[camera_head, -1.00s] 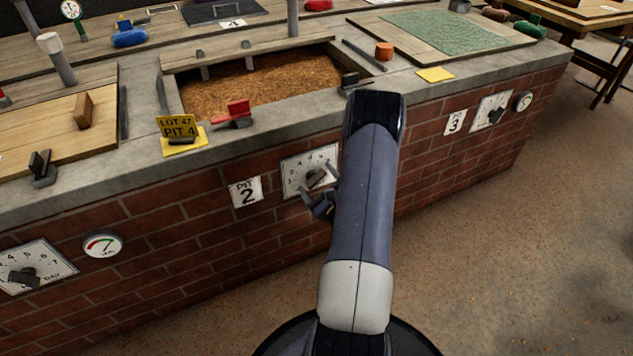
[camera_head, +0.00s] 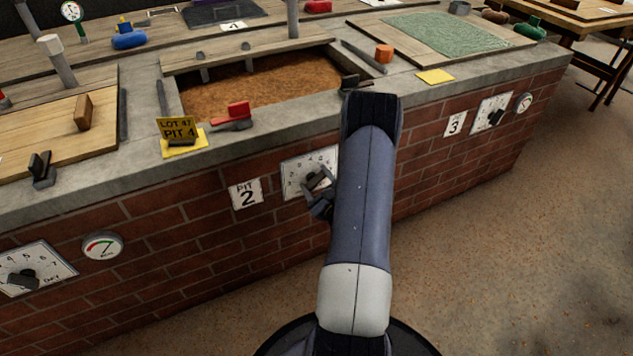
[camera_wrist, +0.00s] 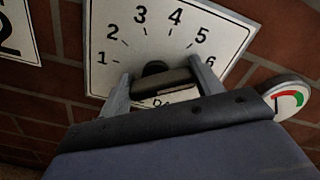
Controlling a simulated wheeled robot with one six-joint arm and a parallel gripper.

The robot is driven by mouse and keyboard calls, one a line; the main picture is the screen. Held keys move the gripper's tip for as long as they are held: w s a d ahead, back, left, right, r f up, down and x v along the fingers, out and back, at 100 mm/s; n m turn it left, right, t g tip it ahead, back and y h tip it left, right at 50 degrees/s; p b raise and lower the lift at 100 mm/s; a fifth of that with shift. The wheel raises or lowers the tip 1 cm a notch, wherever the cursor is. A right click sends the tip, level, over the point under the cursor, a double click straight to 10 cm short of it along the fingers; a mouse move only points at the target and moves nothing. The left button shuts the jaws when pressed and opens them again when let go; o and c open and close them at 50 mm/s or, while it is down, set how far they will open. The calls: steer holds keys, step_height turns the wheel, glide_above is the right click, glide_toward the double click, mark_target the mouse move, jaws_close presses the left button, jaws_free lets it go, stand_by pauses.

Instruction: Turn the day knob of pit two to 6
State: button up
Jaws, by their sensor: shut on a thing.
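The pit two day dial (camera_head: 296,176) is a white plate on the brick front, right of the "PIT 2" sign (camera_head: 245,193). In the wrist view the dial plate (camera_wrist: 115,20) shows numbers 1 to 6 in an arc. Its dark knob (camera_wrist: 163,82) has a bar grip lying nearly level, tilted slightly. My gripper (camera_wrist: 164,88) is shut on the knob, one finger at each end of the bar. In the head view my gripper (camera_head: 319,190) is at the dial, partly hidden by my arm. I cannot tell which number the knob points to.
A round gauge (camera_wrist: 287,98) sits right of the dial. A red-handled tool (camera_head: 236,113) and a yellow "LOT 47 PIT 4" sign (camera_head: 177,130) stand on the ledge above. The pit three dial (camera_head: 491,113) is farther right. The floor ahead is clear.

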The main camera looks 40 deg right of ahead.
steer(key=shift+m, duration=0.5)
steer(key=o, duration=1)
steer(key=p+v, duration=0.1)
steer(key=v, duration=1)
steer(key=shift+d+f, duration=0.1)
steer(key=shift+w, duration=0.1)
steer(key=b+x, duration=0.1)
steer(key=x, duration=0.9)
steer(key=shift+w+b, duration=0.3)
steer(key=shift+w, duration=0.1)
steer(key=shift+n+p, duration=0.35)
steer(key=shift+n, duration=0.05)
